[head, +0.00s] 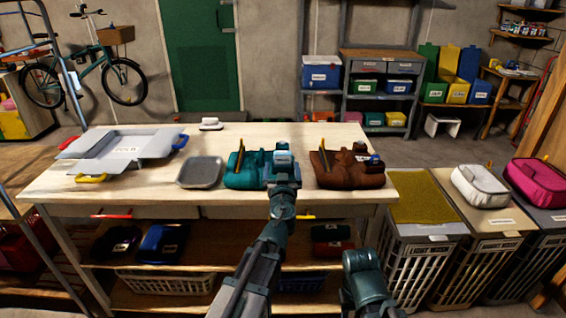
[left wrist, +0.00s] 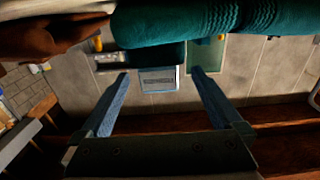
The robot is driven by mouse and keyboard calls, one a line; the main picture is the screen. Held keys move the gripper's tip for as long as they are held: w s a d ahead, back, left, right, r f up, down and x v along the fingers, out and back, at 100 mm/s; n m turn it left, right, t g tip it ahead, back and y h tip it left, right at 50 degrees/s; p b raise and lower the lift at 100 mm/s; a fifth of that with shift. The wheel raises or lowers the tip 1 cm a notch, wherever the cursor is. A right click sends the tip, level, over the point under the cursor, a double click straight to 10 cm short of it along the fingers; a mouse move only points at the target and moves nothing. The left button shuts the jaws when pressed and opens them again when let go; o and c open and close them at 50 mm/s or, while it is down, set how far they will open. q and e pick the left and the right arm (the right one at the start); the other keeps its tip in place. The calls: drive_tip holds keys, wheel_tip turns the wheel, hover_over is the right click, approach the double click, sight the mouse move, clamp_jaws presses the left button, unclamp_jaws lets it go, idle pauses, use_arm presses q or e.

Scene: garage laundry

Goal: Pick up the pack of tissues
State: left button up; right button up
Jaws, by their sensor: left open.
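A small pack with a pale label and blue edges, which looks like the pack of tissues (left wrist: 158,80), sits between the spread fingers of my left gripper (left wrist: 160,75). The fingers do not appear to touch it. In the head view, my left gripper (head: 284,166) is at the right end of the teal bag (head: 246,170) on the table. The pack (head: 283,157) is partly hidden there by the gripper. The teal bag fills the top of the left wrist view. The fingers of my right gripper are not shown.
On the wooden table (head: 225,136) stand a brown bag (head: 340,171) to the right, a grey tray (head: 199,172) and an open white box (head: 120,150) to the left. A small white item (head: 211,124) lies at the back. Lidded hampers (head: 424,203) stand at the right.

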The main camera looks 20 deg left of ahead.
sight(283, 154)
use_arm(q)
drive_tip(key=shift+x, duration=1.2)
drive_tip(key=shift+r+x, duration=0.2)
drive_tip(key=shift+x, duration=2.45)
drive_tip(key=shift+d, duration=0.1)
drive_tip(key=shift+c, duration=0.2)
drive_tip(key=c, duration=1.3)
drive_tip(key=shift+r+p, duration=0.2)
drive_tip(key=shift+p, duration=0.25)
